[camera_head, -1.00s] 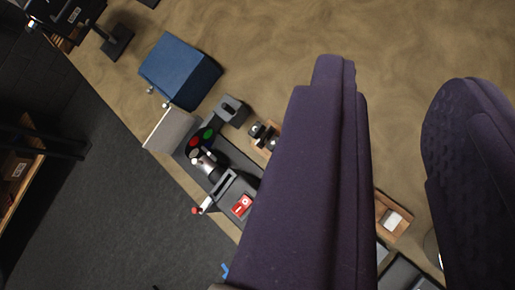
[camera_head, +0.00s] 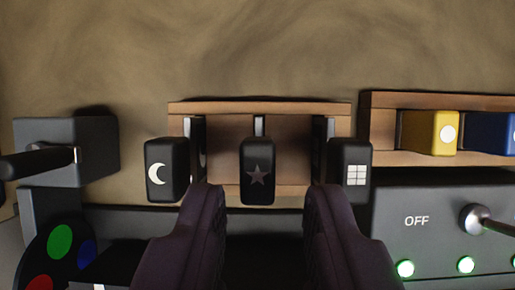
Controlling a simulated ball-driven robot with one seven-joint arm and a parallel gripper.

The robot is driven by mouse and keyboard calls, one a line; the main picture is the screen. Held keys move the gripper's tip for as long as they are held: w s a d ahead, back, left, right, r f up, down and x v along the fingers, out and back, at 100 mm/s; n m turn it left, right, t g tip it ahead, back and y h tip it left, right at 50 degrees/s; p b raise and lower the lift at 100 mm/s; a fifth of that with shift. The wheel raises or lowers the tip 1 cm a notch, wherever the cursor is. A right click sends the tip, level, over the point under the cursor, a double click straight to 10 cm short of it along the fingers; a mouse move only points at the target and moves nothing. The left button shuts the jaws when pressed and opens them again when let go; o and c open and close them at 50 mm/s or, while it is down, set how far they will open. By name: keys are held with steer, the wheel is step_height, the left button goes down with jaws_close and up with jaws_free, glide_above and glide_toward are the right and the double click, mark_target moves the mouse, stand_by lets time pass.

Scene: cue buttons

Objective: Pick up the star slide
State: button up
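The star slide (camera_head: 257,172) is a dark block with a dim star on its face. It stands in the middle of a wooden rack (camera_head: 225,107), between a moon slide (camera_head: 167,168) on the left and a grid slide (camera_head: 349,170) on the right. My gripper (camera_head: 262,200) is open, its two purple fingers reaching up from the bottom of the view. The star slide lies in line with the gap between the fingertips. No finger visibly touches it, and I cannot tell the depth between them.
A grey box with a dark lever (camera_head: 68,150) stands at the left. Below it is a disc with coloured spots (camera_head: 60,241). At the right, a second rack (camera_head: 383,100) holds yellow (camera_head: 430,132) and blue (camera_head: 492,133) blocks. A panel marked OFF (camera_head: 416,221) has green lights and a toggle.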

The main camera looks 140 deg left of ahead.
mark_target(258, 178)
steer(key=b+x, duration=0.1)
steer(key=x, duration=0.4)
steer(key=shift+w+a+f, duration=0.1)
steer(key=shift+a+f, duration=0.05)
steer(key=shift+c, duration=0.3)
jaws_close()
step_height(258, 178, up, 10)
steer(key=p, duration=0.4)
